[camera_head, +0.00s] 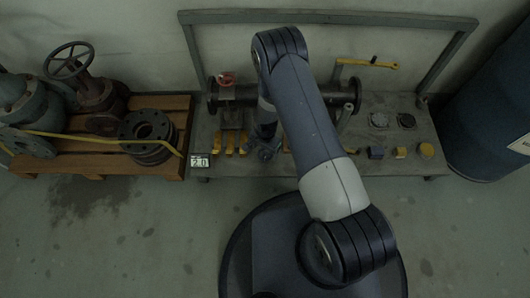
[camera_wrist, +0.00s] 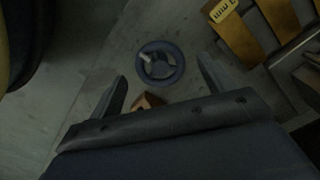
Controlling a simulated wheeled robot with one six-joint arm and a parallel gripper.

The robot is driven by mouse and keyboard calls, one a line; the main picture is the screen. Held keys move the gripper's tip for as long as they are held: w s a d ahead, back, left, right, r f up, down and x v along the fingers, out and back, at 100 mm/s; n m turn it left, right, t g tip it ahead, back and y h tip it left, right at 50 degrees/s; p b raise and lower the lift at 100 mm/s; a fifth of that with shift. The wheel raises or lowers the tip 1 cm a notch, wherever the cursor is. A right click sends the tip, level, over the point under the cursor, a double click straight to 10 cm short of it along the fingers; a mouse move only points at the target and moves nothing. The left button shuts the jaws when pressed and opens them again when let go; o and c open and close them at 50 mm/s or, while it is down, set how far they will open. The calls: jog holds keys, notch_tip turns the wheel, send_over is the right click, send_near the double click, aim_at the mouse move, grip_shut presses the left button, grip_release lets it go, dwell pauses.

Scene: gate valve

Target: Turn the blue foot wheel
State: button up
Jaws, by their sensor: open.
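The blue foot wheel (camera_wrist: 160,63) shows in the wrist view as a dark blue ring with spokes and a pale peg or handle at its upper left. My gripper (camera_wrist: 161,72) is open and empty, with one finger to each side of the wheel in the picture. The wheel looks to lie beyond the fingertips, and I see no contact. In the head view my gripper (camera_head: 265,148) is low at the bench's front edge, left of the middle. It and my arm cover that spot, so I cannot make out the wheel clearly there.
An orange-brown block (camera_wrist: 148,101) shows between the fingers, near the palm. Flat yellow pieces (camera_wrist: 237,40) lie at the upper right. In the head view, a pipe (camera_head: 290,93) with a red handle (camera_head: 226,79) crosses the bench. A pallet (camera_head: 172,165) stands left, a blue drum (camera_head: 490,110) right.

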jog(key=shift+f, duration=0.85)
jog(key=shift+c, duration=0.3)
jog(key=c, duration=0.9)
